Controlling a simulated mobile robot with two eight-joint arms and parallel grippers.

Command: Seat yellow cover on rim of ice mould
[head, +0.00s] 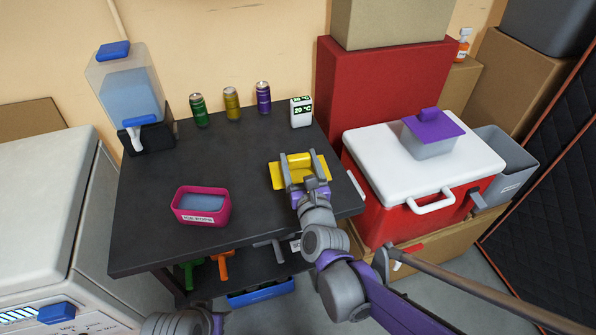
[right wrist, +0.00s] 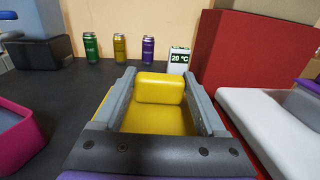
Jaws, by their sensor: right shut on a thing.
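The yellow cover (head: 284,178) is a flat plate with a raised block handle. My right gripper (head: 299,163) is shut on the handle, with one finger on each side. The cover also fills the middle of the right wrist view (right wrist: 158,119). It is over the right part of the dark table; whether it touches the table I cannot tell. The ice mould (head: 202,206) is a pink open box with a white label and a blue-grey inside, on the table left of the cover. Its edge shows at the left of the right wrist view (right wrist: 18,140). My left gripper is not in view.
Green (head: 199,109), yellow (head: 231,104) and purple (head: 264,98) cans and a thermometer display (head: 301,112) stand along the table's back. A water dispenser (head: 130,90) is at back left. A red cooler (head: 420,185) stands right. The table between mould and cover is clear.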

